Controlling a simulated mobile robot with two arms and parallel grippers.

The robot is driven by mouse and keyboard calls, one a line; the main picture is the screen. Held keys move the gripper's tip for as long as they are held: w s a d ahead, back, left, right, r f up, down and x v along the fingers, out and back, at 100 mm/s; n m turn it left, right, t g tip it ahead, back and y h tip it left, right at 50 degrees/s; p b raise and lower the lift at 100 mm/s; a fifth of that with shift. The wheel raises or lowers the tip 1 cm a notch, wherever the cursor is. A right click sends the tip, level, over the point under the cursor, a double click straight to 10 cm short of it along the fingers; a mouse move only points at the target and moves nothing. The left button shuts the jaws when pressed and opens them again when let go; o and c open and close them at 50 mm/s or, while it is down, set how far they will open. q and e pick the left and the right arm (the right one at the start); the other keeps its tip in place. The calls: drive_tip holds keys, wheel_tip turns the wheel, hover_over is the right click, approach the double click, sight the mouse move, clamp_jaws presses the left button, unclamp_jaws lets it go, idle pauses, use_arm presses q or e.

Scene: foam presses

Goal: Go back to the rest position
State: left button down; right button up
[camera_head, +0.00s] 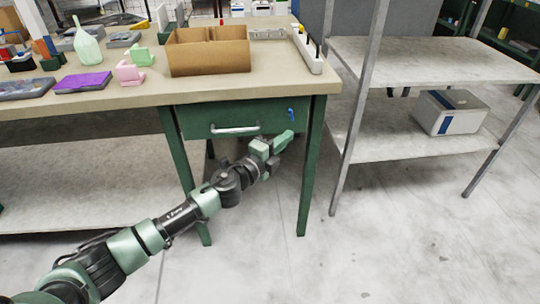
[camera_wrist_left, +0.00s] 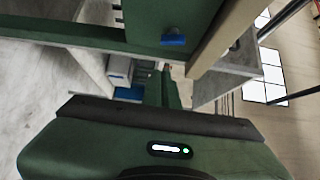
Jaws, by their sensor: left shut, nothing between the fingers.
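My left gripper (camera_head: 283,141) is shut and empty, at the end of the outstretched left arm. It is in front of the green drawer (camera_head: 200,122) of the workbench, just below its right part. In the left wrist view the green gripper body (camera_wrist_left: 150,150) fills the bottom. The drawer front (camera_wrist_left: 150,18) shows above it with a blue lock (camera_wrist_left: 173,40). The drawer looks shut, with a metal handle (camera_head: 235,130). I cannot tell whether the gripper touches the drawer. My right gripper is not in view.
The workbench top (camera_head: 150,95) bears a cardboard box (camera_head: 208,52), a purple case (camera_head: 82,82), a pink part (camera_head: 130,73) and a pale bottle (camera_head: 87,45). To the right stands a metal shelf (camera_head: 430,62) with a grey-white box (camera_head: 450,111) below. The front floor is clear.

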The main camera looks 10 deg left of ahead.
use_arm(q)
drive_tip(key=v, duration=0.7)
drive_tip(key=shift+a+f, duration=0.25)
drive_tip(key=shift+a, duration=0.1)
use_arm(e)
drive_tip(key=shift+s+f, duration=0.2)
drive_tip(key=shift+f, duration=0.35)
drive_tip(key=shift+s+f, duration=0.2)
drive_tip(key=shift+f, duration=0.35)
